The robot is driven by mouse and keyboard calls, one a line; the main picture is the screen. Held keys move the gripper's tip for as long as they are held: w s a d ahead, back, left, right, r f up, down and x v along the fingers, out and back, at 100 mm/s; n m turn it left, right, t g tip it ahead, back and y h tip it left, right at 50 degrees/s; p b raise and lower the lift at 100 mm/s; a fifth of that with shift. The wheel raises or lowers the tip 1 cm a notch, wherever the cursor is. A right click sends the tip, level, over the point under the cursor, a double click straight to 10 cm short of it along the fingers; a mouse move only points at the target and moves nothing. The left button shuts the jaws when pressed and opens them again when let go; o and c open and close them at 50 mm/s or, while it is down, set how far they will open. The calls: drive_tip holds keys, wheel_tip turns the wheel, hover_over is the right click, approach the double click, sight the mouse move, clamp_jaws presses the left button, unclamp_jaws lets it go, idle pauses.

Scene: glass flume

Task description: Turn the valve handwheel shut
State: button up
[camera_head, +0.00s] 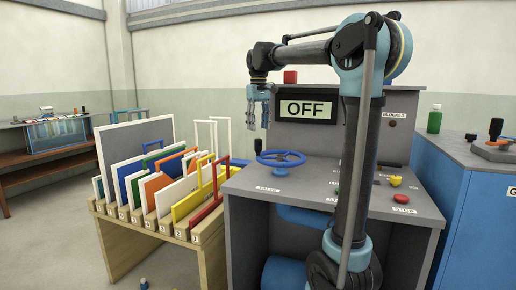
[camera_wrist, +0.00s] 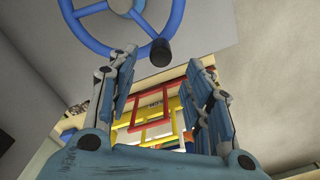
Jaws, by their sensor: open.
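The blue valve handwheel (camera_head: 282,165) lies flat on the grey console's left part, with a dark upright knob (camera_head: 258,146) on its rim. My gripper (camera_head: 258,122) points down above the wheel's left side, apart from it. It is open and empty. In the wrist view, the handwheel (camera_wrist: 84,36) shows at the top, with its black knob (camera_wrist: 160,53) near the gap between my gripper's fingertips (camera_wrist: 162,68). I cannot tell from this view how far below the fingers the knob is. The display screen (camera_head: 306,108) on the console reads OFF.
A wooden rack (camera_head: 182,249) of several coloured panels and frames stands left of the console. A red button (camera_head: 401,198) and a yellow knob (camera_head: 396,181) sit on the console's right. A blue cabinet (camera_head: 485,220) stands further right. A bench (camera_head: 45,170) is at the far left.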

sight(258, 145)
wheel_tip(258, 145, down, 9)
drive_tip(key=shift+f, duration=0.2)
idle(0.4)
clamp_jaws()
